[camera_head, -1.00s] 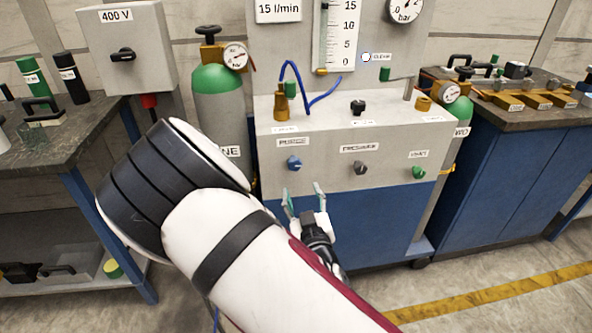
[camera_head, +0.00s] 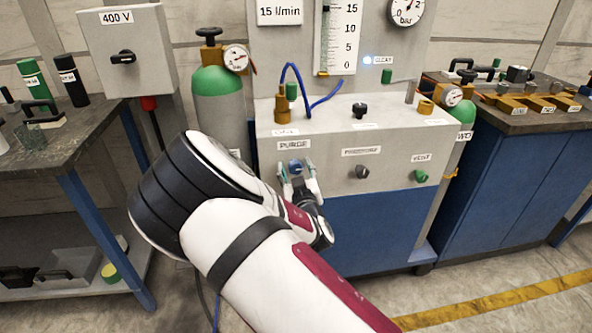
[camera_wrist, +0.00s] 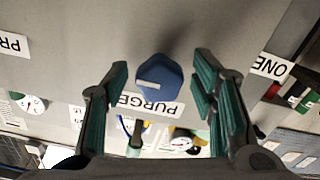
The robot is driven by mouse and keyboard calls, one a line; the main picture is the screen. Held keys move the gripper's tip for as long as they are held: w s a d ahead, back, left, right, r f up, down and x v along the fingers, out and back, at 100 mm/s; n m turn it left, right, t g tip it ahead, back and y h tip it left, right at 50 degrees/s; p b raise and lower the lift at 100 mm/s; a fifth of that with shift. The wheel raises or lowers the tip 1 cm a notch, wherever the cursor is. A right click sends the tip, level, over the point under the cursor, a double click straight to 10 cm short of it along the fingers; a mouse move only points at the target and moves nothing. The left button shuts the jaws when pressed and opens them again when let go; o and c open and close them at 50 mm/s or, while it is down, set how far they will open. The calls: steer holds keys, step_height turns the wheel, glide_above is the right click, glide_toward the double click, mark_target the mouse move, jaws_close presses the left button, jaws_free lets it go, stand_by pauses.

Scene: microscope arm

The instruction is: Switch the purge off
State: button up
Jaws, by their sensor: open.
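The blue purge knob (camera_head: 295,167) is on the front panel of the grey cabinet (camera_head: 400,195), below the label PURGE (camera_head: 294,145). In the wrist view the knob (camera_wrist: 158,80) shows a pale pointer line and the PURGE label (camera_wrist: 150,104) appears upside down. My gripper (camera_head: 298,172) is open at the panel, with a finger on either side of the knob in the head view. In the wrist view my gripper (camera_wrist: 160,85) has its green-padded fingers apart, and the knob lies in the gap between them. I cannot tell whether either finger touches it.
A dark knob (camera_head: 362,172) and a green vent knob (camera_head: 421,176) sit to the right on the same panel. A blue hose (camera_head: 300,85) and brass fittings stand on the cabinet top. A green-topped gas cylinder (camera_head: 217,95) stands close on the left.

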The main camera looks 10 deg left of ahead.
steer(key=c, duration=1.1)
steer(key=shift+c, duration=0.2)
steer(key=shift+n, duration=0.4)
steer(key=n, duration=0.3)
steer(key=shift+n, duration=0.3)
steer(key=n+p, duration=0.1)
steer(key=n, duration=0.3)
steer(key=shift+n, duration=0.3)
steer(key=n, duration=0.4)
steer(key=shift+n+p, duration=0.3)
steer(key=shift+p, duration=0.05)
steer(key=shift+n, duration=2.2)
